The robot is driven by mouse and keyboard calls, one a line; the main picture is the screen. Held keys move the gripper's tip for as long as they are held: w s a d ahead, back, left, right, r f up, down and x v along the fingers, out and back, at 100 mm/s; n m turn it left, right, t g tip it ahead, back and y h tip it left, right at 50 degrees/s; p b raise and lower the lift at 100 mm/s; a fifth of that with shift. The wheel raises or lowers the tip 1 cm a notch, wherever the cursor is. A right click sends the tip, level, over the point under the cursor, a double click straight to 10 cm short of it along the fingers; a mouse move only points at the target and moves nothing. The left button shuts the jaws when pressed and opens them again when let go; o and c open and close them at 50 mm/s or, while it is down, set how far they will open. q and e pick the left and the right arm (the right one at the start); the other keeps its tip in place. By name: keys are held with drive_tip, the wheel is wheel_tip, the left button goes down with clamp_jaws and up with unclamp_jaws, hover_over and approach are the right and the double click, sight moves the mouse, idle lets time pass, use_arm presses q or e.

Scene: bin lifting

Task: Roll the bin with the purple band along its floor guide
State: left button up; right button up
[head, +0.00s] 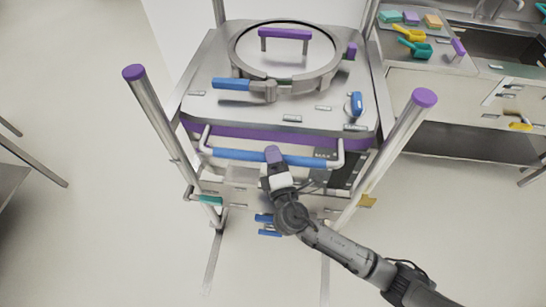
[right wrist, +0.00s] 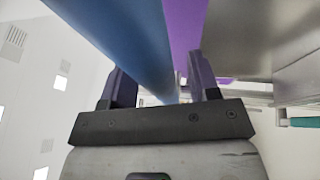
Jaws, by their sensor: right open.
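The steel bin has a purple band (head: 190,130) below its top and a round lid (head: 240,50) with a purple handle. A blue push bar (head: 235,154) runs across its front. My right gripper (head: 274,157) is at the middle of this bar. In the right wrist view, its open fingers (right wrist: 157,68) stand on either side of the blue bar (right wrist: 120,35), with the purple band (right wrist: 185,30) behind. I cannot tell whether the fingers touch the bar. Thin floor rails (head: 213,262) run below the bin, partly hidden. My left gripper is not in view.
Upright posts with purple caps (head: 134,73) (head: 424,97) flank the bin's front. A counter (head: 440,85) with colored scoops and sponges stands at the right. A table edge (head: 10,185) shows at the far left. The floor in front is largely clear.

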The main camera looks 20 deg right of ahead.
drive_tip(key=shift+c, duration=0.4)
clamp_jaws()
